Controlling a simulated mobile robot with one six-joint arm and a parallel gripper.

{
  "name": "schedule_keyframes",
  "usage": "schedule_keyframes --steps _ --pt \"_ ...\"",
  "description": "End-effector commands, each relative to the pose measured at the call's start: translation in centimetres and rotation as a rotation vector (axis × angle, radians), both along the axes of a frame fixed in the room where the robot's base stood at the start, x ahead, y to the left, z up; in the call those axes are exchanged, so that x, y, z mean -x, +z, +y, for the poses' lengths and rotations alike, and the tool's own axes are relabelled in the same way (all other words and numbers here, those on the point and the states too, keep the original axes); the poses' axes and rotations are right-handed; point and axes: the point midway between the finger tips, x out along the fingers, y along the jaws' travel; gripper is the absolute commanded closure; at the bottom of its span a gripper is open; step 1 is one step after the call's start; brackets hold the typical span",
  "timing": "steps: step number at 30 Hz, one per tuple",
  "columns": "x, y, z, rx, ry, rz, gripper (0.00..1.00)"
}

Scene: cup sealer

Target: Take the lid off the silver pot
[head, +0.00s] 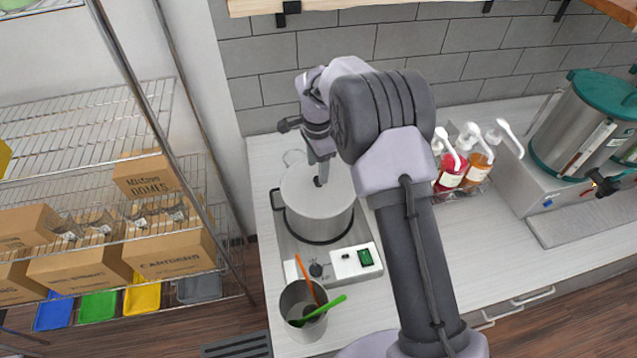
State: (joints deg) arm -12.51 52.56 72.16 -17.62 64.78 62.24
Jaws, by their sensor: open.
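The silver pot (322,222) stands on a small hot plate at the left end of the white counter. Its flat silver lid (338,194) is on top, level with the rim. My gripper (320,180) points down at the middle of the lid, with a small dark part, perhaps the lid's knob, at its fingertips. The jaws are open. The fingers hide part of the lid's centre, and I cannot tell whether they touch it. My arm crosses in front of the counter to the right of the pot.
The hot plate (347,265) has controls at its front. A metal container (300,325) with orange and green utensils stands before it. Pump bottles (451,172) and a large steel dispenser (580,130) stand right. Wire shelves with boxes (170,255) are left. The counter's middle (480,240) is clear.

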Motion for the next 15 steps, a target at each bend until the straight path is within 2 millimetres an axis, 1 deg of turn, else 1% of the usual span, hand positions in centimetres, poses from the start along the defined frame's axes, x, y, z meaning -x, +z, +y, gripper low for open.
schedule_keyframes --steps 6,8,10,15 --pt "-0.6 -3.8 -0.3 0.000 -0.001 0.003 0.44" --pt "-0.7 -4.6 -0.3 0.000 0.000 0.002 0.44" --pt "-0.7 -5.0 -0.3 -0.001 -0.001 0.000 0.44" --pt "-0.7 -5.1 -0.3 -0.001 0.000 0.000 0.44"
